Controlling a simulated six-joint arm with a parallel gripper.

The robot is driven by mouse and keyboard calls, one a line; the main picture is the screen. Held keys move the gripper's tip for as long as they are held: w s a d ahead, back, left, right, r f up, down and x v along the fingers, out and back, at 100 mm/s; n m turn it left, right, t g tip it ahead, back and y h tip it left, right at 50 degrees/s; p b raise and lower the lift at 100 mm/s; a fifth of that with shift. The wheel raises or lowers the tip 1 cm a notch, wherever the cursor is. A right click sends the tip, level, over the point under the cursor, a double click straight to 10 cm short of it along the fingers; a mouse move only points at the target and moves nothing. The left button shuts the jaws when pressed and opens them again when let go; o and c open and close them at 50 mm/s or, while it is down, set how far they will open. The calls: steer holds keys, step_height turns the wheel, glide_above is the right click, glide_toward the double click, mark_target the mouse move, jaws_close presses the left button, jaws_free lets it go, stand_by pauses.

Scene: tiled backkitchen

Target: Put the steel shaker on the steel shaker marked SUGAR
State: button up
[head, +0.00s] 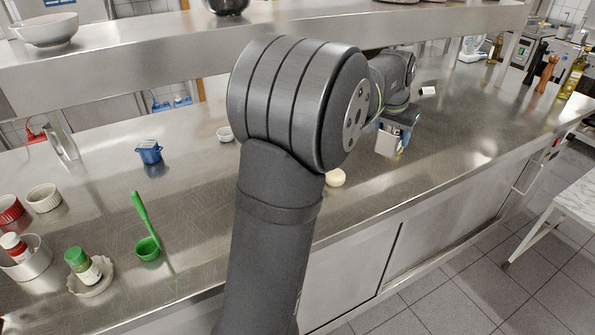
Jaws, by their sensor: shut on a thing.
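My gripper (394,142) is at the right of centre, beyond my arm, pointing down over the steel counter. It is shut on a small silvery thing (388,145), which looks like the steel shaker. The jaws cover much of it, and I cannot tell whether its bottom touches the counter. I cannot make out the shaker marked SUGAR or any such lettering. My arm hides the middle of the counter.
A pale round thing (335,178) is near the front edge. A green ladle (147,247), blue cup (149,152) and ramekin (44,198) are left. A raised shelf (150,50) runs along the back.

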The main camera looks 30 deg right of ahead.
steer(key=w+a+r+n+t, duration=0.1)
steer(key=a+r+n, duration=0.1)
steer(key=a, duration=0.6)
steer(key=w+a+r+n, duration=0.1)
steer(key=a+r+n, duration=0.1)
steer(key=a, duration=0.6)
steer(key=shift+y, duration=0.4)
steer(key=w+a+f, duration=0.1)
steer(key=w+f, duration=0.1)
steer(key=w, duration=0.1)
steer(key=w+a+f, duration=0.2)
steer(key=w, duration=0.1)
steer(key=w+a+f, duration=0.2)
steer(key=w+f, duration=0.1)
steer(key=w, duration=0.1)
steer(key=shift+w+a+f, duration=0.1)
steer(key=shift+w+f, duration=0.1)
steer(key=shift+f, duration=2)
steer(key=shift+f, duration=0.15)
steer(key=o, duration=1)
steer(key=shift+o, duration=0.2)
steer(key=v, duration=1.2)
steer(key=shift+s, duration=0.2)
